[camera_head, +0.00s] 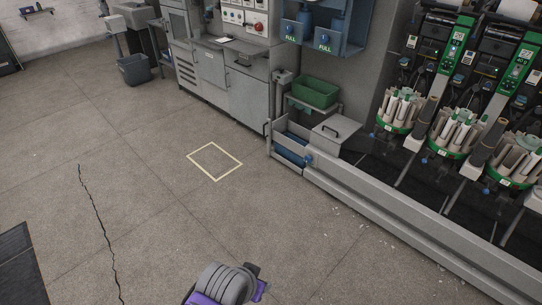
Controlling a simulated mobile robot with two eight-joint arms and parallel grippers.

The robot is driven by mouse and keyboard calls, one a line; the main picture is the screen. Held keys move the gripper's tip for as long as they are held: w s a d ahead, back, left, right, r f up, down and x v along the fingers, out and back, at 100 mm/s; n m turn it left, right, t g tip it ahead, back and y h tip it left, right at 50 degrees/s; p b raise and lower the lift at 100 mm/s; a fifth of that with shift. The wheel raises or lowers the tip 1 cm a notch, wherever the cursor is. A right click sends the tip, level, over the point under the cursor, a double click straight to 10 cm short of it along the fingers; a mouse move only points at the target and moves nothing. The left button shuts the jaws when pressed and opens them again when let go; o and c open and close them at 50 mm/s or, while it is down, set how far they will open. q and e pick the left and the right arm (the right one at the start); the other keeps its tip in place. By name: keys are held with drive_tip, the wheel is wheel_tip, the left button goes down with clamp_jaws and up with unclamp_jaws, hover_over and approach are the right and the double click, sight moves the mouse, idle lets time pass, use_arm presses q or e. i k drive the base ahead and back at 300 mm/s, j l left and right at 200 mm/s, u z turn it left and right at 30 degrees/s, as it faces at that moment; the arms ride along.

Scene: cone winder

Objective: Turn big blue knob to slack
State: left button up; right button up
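I cannot single out a big blue knob for certain. A small blue part (308,160) shows on the near end of the winding machine's low grey base, too small to make out well. Two other small blue round parts, a left one (290,38) and a right one (325,38), sit on the blue wall unit beside labels reading FULL. A grey ribbed and purple part of my own arm shows at the bottom centre, over the floor and well apart from the machine. No gripper fingers can be seen.
The winding machine (440,215) with several cone carousels stands along the right. Grey cabinets (230,85) and a dark bin (134,69) stand at the back. The floor (150,190) is open, with a yellow outlined square (191,157).

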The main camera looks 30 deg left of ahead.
sight(307, 158)
drive_tip(key=i+u, duration=0.5)
drive_tip(key=i, duration=0.15)
drive_tip(key=i+l+u, duration=0.2)
drive_tip(key=i+u, duration=0.3)
drive_tip(key=i+l, duration=0.3)
drive_tip(key=i, duration=0.25)
drive_tip(key=i+l+u, duration=0.1)
drive_tip(key=i+l, duration=0.2)
drive_tip(key=i, duration=0.25)
drive_tip(key=i+l, duration=0.35)
drive_tip(key=i, duration=0.2)
drive_tip(key=i+l+u, duration=0.1)
drive_tip(key=i+l, duration=0.25)
drive_tip(key=i, duration=0.2)
